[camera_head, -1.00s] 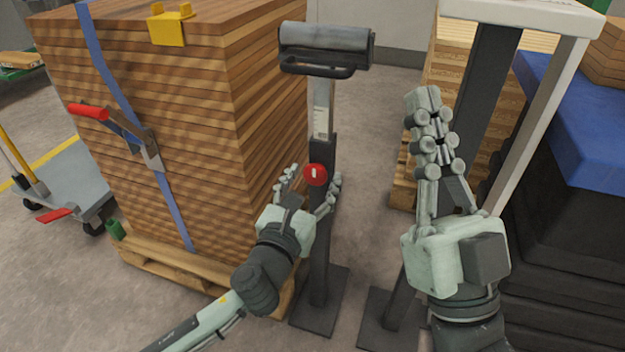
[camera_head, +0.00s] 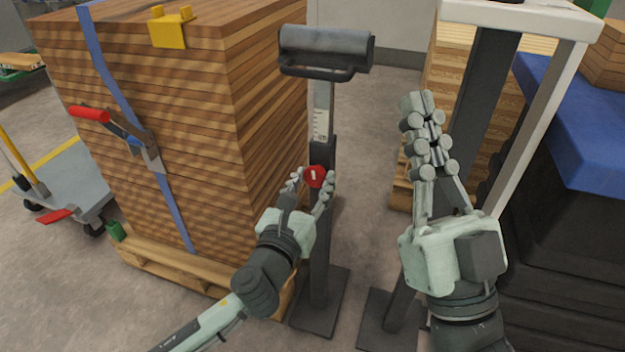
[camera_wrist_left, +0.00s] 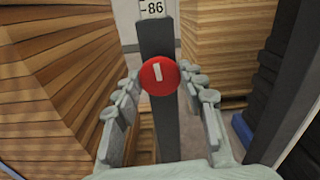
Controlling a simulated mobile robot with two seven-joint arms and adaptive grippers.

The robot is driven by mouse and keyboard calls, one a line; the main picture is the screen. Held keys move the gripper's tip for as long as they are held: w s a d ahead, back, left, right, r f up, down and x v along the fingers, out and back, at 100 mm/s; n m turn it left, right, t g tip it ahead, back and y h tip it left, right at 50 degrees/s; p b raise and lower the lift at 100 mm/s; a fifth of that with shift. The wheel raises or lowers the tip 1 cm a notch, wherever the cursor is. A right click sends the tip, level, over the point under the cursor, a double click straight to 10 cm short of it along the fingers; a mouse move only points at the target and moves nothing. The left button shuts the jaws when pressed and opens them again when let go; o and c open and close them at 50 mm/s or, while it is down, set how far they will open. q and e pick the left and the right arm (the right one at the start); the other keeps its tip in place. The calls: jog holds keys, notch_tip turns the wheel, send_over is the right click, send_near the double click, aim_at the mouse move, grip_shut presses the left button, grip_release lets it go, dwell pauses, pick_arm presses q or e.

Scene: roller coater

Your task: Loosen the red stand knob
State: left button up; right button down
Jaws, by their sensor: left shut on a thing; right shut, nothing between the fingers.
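The red stand knob (camera_head: 314,176) sits on the front of a dark upright post (camera_head: 320,230). It has a white bar mark, which stands nearly upright, tilted slightly, in the left wrist view (camera_wrist_left: 158,74). My left gripper (camera_head: 309,182) has a finger on each side of the knob and is shut on it. In the left wrist view the fingers (camera_wrist_left: 162,84) come up to the knob's left and right. My right gripper (camera_head: 424,105) is shut and empty, held up to the right of the post with its fingers together.
A grey roller (camera_head: 326,45) tops the post above a scale. A tall strapped stack of boards (camera_head: 190,120) stands close on the left. A white-topped frame (camera_head: 520,14) and a blue-covered dark stack (camera_head: 575,115) stand on the right. Floor shows between post and frame.

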pick_arm(q)
jog(key=shift+n+p, duration=0.35)
jog(key=shift+n, duration=0.85)
jog(key=n, duration=0.2)
jog(key=shift+n, duration=0.4)
jog(key=n+p, duration=0.1)
jog(key=n, duration=0.2)
jog(key=shift+n, duration=0.3)
jog(key=n, duration=0.4)
jog(key=shift+p, duration=0.4)
jog(key=shift+n, duration=1)
jog(key=shift+n+p, duration=0.35)
jog(key=shift+n, duration=0.75)
pick_arm(e)
jog(key=w+a+f+g+h, duration=0.1)
jog(key=w+f+g, duration=0.2)
jog(key=f+g, duration=0.3)
jog(key=shift+w+a+f+h, duration=0.25)
jog(key=shift+f+h, duration=0.05)
jog(key=shift+f, duration=0.65)
